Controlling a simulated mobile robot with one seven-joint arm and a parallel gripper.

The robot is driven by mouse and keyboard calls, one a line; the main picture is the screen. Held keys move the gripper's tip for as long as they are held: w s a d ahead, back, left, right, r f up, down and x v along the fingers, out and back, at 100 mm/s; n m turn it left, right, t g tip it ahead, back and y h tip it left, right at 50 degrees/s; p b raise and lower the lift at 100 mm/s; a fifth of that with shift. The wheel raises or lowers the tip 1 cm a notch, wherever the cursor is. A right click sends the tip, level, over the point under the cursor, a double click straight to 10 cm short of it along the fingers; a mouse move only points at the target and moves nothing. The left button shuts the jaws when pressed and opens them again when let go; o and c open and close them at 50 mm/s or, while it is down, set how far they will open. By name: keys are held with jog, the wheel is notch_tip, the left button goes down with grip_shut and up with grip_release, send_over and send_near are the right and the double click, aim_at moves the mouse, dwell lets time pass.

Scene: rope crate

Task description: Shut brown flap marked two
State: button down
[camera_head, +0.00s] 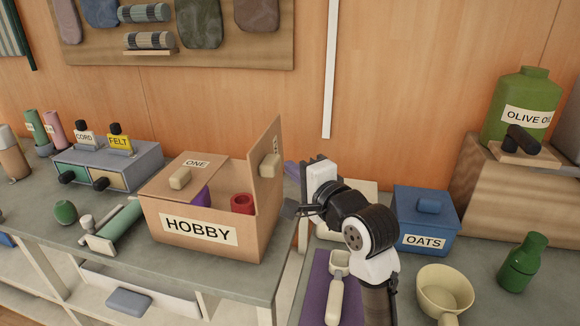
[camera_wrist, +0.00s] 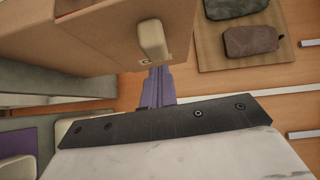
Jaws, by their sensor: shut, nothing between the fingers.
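The brown box labelled HOBBY (camera_head: 170,222) stands on the grey counter in the head view. Its flap marked ONE (camera_head: 210,172) lies across the left of the opening. The other brown flap (camera_head: 264,135) stands upright at the right side, with a cream handle (camera_head: 269,167) and a partly visible label that I cannot read. My gripper (camera_head: 290,209) is shut and empty, just right of the box and below the raised flap's handle. In the wrist view the handle (camera_wrist: 153,40) is ahead of my gripper (camera_wrist: 165,122), apart from it.
A red ring-shaped object (camera_head: 242,204) and a purple object (camera_head: 203,196) show inside the box. A blue OATS box (camera_head: 425,222), a cream pan (camera_head: 445,292) and a green bottle (camera_head: 524,264) stand to the right. A drawer unit (camera_head: 108,165) stands left.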

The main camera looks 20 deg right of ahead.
jog(key=shift+w+a, duration=0.3)
jog(key=shift+a, duration=0.1)
